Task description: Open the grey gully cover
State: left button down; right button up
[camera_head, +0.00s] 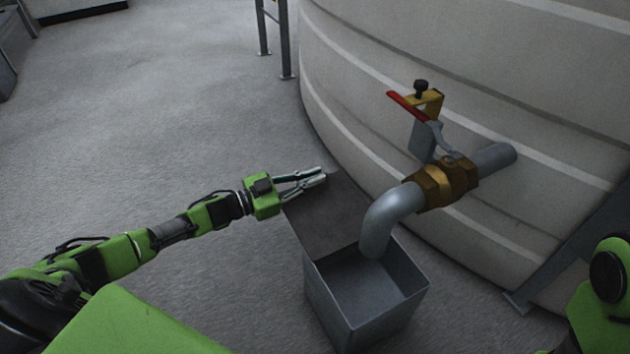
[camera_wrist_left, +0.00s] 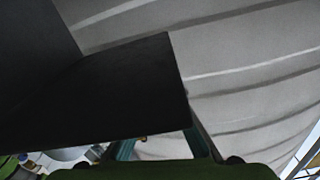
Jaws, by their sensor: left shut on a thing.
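The grey gully cover (camera_head: 335,215) is a flat dark panel over the far part of the grey gully box (camera_head: 408,312). The near part of the box is open, and its inside shows. My left gripper (camera_head: 322,174) is at the far left edge of the cover, shut on it. In the left wrist view the cover is a large dark panel (camera_wrist_left: 110,95) close to the camera, and the fingers (camera_wrist_left: 165,146) show at its lower edge. The cover's exact tilt is hard to tell. My right gripper is out of view.
A grey pipe (camera_head: 388,220) bends down into the box's open part. It carries a brass valve (camera_head: 447,182) with a red handle (camera_head: 407,105). A large pale ribbed tank (camera_head: 520,85) stands behind. The floor (camera_head: 150,130) on the left is clear.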

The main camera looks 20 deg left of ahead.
pick_arm(q)
jog(key=c, duration=2.2)
grip_release()
jog(key=shift+o, duration=0.2)
jog(key=v, duration=1.2)
jog(key=shift+a, duration=0.1)
